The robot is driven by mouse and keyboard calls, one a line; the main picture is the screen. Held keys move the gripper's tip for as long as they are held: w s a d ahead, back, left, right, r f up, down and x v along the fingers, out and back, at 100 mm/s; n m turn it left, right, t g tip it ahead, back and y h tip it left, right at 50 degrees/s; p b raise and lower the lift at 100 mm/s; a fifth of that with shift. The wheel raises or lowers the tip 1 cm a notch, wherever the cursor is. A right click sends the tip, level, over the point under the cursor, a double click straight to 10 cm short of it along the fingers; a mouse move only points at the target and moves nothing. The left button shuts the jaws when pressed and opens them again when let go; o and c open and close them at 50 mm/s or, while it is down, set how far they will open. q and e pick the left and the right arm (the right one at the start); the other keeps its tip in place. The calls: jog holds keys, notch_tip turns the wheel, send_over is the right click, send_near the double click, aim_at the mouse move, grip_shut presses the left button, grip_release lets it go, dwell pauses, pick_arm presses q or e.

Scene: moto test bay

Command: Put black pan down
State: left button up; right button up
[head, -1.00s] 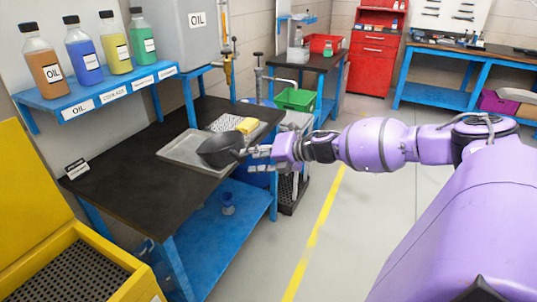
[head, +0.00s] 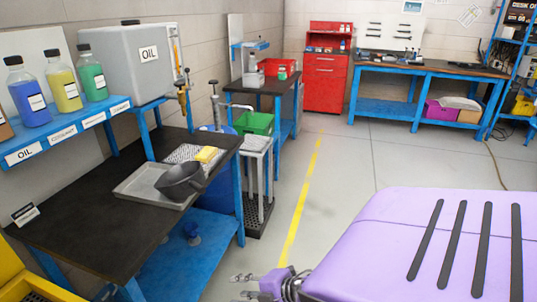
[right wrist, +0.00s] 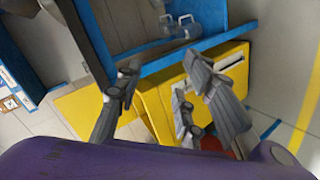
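The black pan (head: 181,183) sits upright at the edge of a grey metal tray (head: 145,186) on the dark-topped bench (head: 85,225) in the head view. No gripper touches it. My right gripper (head: 243,286) is low at the bottom of the head view, in front of the bench and well away from the pan, partly cut off by the frame. In the right wrist view its fingers (right wrist: 160,105) are spread open with nothing between them. My left gripper is not in view.
A yellow sponge-like block (head: 207,154) lies behind the pan. Bottles (head: 63,90) stand on a blue shelf (head: 70,132) at the left. A green bin (head: 254,123) is beyond the bench. Yellow equipment (right wrist: 195,90) is near the right gripper.

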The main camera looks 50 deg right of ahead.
jog(key=s+a+f+m+g+h, duration=0.1)
jog(key=s+a+f+m, duration=0.3)
jog(key=s+a+m, duration=0.3)
jog(key=s+a+f+m+g+h, duration=0.2)
jog(key=s+a+f+m, duration=0.3)
jog(key=s, duration=1)
jog(key=a+m, duration=0.2)
jog(key=m, duration=0.2)
jog(key=shift+s+a+f+h, duration=0.25)
jog(key=shift+a+f+h, duration=0.05)
jog(key=shift+a, duration=0.05)
